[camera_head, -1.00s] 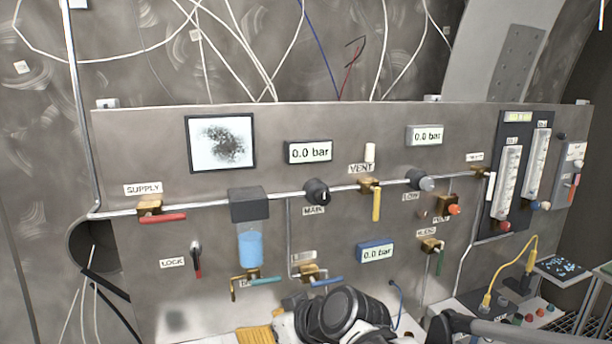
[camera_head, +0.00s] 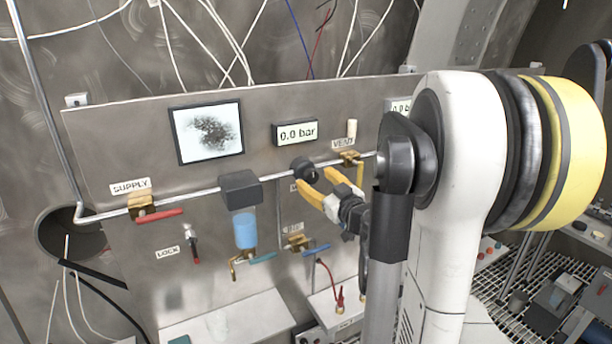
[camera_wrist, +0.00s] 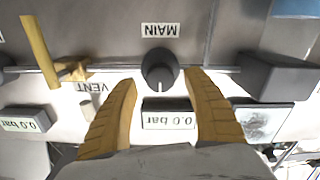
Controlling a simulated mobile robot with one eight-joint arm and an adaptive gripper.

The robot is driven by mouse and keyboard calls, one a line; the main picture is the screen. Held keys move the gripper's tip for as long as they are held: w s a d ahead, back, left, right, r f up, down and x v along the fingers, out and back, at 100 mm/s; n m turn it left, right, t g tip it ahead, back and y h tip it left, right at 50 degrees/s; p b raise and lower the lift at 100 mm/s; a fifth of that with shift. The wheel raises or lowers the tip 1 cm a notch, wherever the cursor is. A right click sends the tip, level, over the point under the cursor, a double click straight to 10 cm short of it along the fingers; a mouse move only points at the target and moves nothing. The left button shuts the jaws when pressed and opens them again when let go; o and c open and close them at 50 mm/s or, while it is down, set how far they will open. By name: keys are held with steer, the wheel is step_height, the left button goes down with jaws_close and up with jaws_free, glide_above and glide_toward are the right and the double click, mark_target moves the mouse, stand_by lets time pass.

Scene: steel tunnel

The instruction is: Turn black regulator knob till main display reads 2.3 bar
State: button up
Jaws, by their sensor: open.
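The black regulator knob (camera_head: 303,169) sits on the steel panel under the main display (camera_head: 295,133), which reads 0.0 bar. In the wrist view, which is upside down, the knob (camera_wrist: 159,69) has a pale pointer line directed toward the display (camera_wrist: 169,119) and the MAIN label (camera_wrist: 160,30) on its other side. My gripper (camera_head: 318,182) is open, its yellow fingers reaching toward the panel. In the wrist view the fingertips of my gripper (camera_wrist: 160,76) lie on either side of the knob, with gaps visible. Contact cannot be told.
The VENT valve (camera_head: 349,157) is close to the right of the fingers. The SUPPLY valve with red lever (camera_head: 158,214), the dark filter block (camera_head: 240,189) with its blue bowl, and a picture screen (camera_head: 207,133) are to the left. My arm hides the panel's right part.

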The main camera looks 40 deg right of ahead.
steer(key=shift+x, duration=1.45)
steer(key=shift+a, duration=0.1)
steer(key=c, duration=1.2)
steer(key=shift+m, duration=0.3)
